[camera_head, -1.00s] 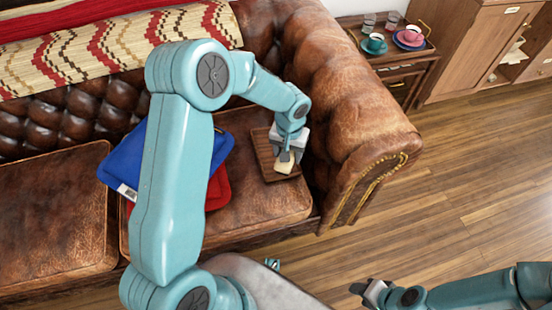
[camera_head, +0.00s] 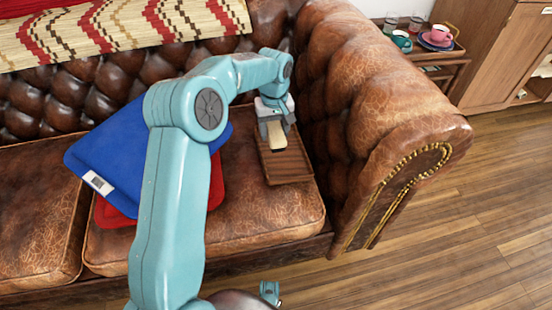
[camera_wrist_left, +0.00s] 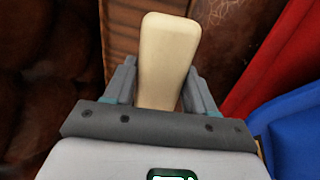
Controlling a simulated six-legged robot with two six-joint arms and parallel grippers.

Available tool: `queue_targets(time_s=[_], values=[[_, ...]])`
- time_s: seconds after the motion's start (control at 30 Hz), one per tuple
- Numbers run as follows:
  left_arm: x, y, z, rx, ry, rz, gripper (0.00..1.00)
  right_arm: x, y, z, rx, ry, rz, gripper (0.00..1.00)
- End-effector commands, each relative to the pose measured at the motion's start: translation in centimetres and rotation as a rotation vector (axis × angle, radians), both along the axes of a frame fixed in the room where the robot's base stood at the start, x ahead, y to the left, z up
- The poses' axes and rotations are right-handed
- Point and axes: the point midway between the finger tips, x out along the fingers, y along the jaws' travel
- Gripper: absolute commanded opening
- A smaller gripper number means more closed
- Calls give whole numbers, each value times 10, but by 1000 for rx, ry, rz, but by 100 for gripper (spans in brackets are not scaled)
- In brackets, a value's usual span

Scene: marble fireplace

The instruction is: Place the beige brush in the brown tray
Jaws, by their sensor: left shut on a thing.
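The beige brush (camera_head: 277,134) is held in my left gripper (camera_head: 274,126), which is shut on it. The left wrist view shows the pale, rounded brush (camera_wrist_left: 168,55) between the two grey fingers (camera_wrist_left: 160,92), pointing away from the wrist. The brown tray (camera_head: 287,166) is a slatted wooden tray lying on the sofa seat near the right armrest. The brush and gripper appear over the far part of the tray; I cannot tell whether the brush touches it. Part of the tray (camera_wrist_left: 121,42) also shows behind the brush in the wrist view.
A blue cushion (camera_head: 130,150) lies on a red one (camera_head: 216,180) to the left of the tray. The tufted armrest (camera_head: 375,95) rises close on the right. A side table with cups (camera_head: 438,36) stands beyond it. The wooden floor at right is clear.

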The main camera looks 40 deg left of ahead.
Motion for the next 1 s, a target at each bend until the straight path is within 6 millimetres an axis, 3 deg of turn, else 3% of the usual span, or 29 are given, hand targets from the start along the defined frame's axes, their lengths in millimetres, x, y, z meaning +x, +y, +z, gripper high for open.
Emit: queue_targets(time_s=[0.03,0.1,0.37,0.63,0.97,1.0], values=[[0,0,-19,0,3,0,31,2,-1,-9,-1,-3,-5,43],[1,0,-32,-1,1,1,31,3,-2,-13,-2,-5,-10,43],[2,-1,-53,0,0,0,31,4,-4,-18,-3,-7,-17,43],[1,-1,-101,0,1,0,31,8,-7,-35,-6,-14,-31,43],[2,-1,-105,0,-1,0,31,8,-8,-34,-6,-14,-32,43],[2,-1,-104,0,-1,-1,65,8,-8,-34,-6,-14,-32,43]])
